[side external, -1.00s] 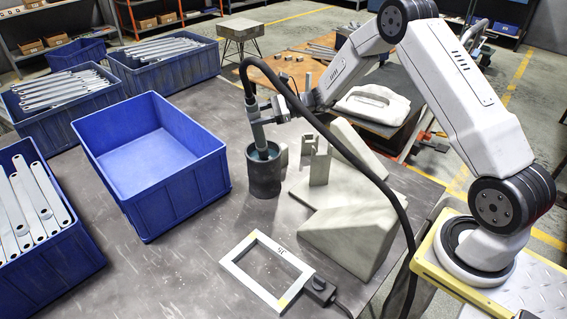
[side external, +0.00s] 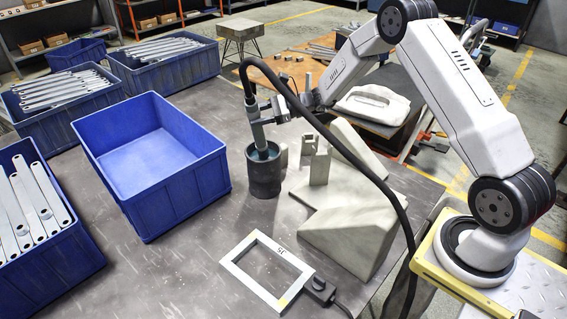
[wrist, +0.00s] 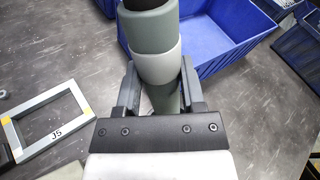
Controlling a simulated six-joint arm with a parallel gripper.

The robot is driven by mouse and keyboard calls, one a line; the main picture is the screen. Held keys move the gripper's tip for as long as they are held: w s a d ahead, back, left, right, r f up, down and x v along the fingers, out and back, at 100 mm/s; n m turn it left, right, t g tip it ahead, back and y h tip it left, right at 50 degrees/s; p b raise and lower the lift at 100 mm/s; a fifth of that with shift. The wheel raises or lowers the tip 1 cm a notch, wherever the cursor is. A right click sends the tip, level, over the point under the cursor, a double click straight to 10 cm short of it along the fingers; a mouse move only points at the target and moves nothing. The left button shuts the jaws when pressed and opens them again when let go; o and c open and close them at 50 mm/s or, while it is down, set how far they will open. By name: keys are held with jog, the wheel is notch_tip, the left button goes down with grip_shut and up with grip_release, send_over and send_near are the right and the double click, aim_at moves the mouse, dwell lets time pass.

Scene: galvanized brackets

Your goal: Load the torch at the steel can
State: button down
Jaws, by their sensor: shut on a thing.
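The torch (side external: 258,132) is a grey tube with a black cable leaving its top. My gripper (side external: 268,110) is shut on it and holds it slightly tilted, nozzle end down. The steel can (side external: 263,180) is a dark round cup on the bench. The torch's lower end is at the can's mouth, within its rim; how deep it reaches is hidden. In the wrist view my gripper (wrist: 160,82) has one finger on each side of the torch (wrist: 151,38), around a light grey band. The can is not visible there.
A pale stand (side external: 352,233) with an upright notched post (side external: 320,165) is just right of the can. An empty blue bin (side external: 180,205) is to the left. A frame marked J5 (side external: 238,278) lies in front. The black cable (side external: 345,150) arcs over the stand.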

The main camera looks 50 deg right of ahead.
dwell(0.3)
jog(key=shift+r, duration=3.55)
jog(key=s+d+r+m+t+h, duration=0.1)
jog(key=s+r+m+t+h, duration=0.1)
jog(key=s, duration=0.3)
jog(key=s+d+r+m+t+h, duration=0.2)
jog(key=s+m+t+h, duration=0.1)
jog(key=s+m+h, duration=0.2)
jog(key=shift+s+h, duration=0.3)
jog(key=shift+s, duration=0.5)
jog(key=shift+w+f, duration=0.1)
